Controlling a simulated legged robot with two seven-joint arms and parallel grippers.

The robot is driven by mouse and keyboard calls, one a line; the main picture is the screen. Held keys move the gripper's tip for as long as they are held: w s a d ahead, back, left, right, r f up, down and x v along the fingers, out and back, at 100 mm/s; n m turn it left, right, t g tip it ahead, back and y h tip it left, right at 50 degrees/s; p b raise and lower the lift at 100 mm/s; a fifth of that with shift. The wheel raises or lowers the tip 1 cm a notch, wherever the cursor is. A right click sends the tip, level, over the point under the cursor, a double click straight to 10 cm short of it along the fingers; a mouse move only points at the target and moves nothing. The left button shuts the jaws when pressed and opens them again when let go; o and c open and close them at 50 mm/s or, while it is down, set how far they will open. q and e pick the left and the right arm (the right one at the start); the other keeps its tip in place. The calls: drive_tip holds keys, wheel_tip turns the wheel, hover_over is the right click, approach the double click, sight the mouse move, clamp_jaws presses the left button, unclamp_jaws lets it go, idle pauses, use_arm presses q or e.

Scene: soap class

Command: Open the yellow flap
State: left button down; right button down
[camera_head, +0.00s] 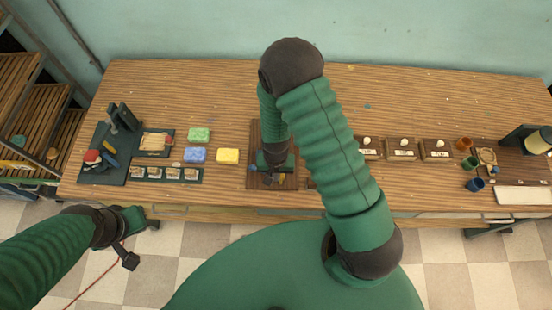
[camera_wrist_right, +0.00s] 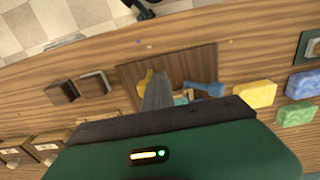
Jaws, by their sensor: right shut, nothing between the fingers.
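A small yellow piece (camera_wrist_right: 145,83), which looks like the yellow flap, stands on a brown wooden board (camera_wrist_right: 190,58) in the right wrist view. My right gripper (camera_wrist_right: 158,92) is shut and empty, its fingers over the board right beside the yellow piece. I cannot tell whether they touch it. A blue piece (camera_wrist_right: 206,88) is on the other side of the fingers. In the head view my right gripper (camera_head: 272,178) hangs over the board (camera_head: 253,135) and hides most of what is on it. My left gripper (camera_head: 138,217) is at the front left, off the table edge; its fingers are unclear.
Green (camera_head: 199,134), blue (camera_head: 195,155) and yellow (camera_head: 228,156) soap bars lie left of the board. A dark tray (camera_head: 107,172) holds tools at the far left. Several small boxes (camera_head: 403,150) stand to the right, beyond my arm; cups (camera_head: 465,144) are farther right. The back of the table is clear.

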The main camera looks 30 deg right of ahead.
drive_tip(key=shift+s+d+f, duration=0.1)
drive_tip(key=shift+s+d, duration=0.05)
drive_tip(key=shift+s, duration=0.05)
drive_tip(key=shift+s+d+f, duration=0.1)
drive_tip(key=shift+s+d, duration=0.2)
drive_tip(key=shift+d, duration=0.1)
drive_tip(key=shift+w+d+r, duration=0.2)
wheel_tip(320, 180, up, 7)
drive_tip(key=a+p, duration=0.1)
drive_tip(key=p, duration=0.5)
drive_tip(key=shift+w, duration=0.25)
drive_tip(key=shift+d+f, duration=0.1)
drive_tip(key=shift+f, duration=0.05)
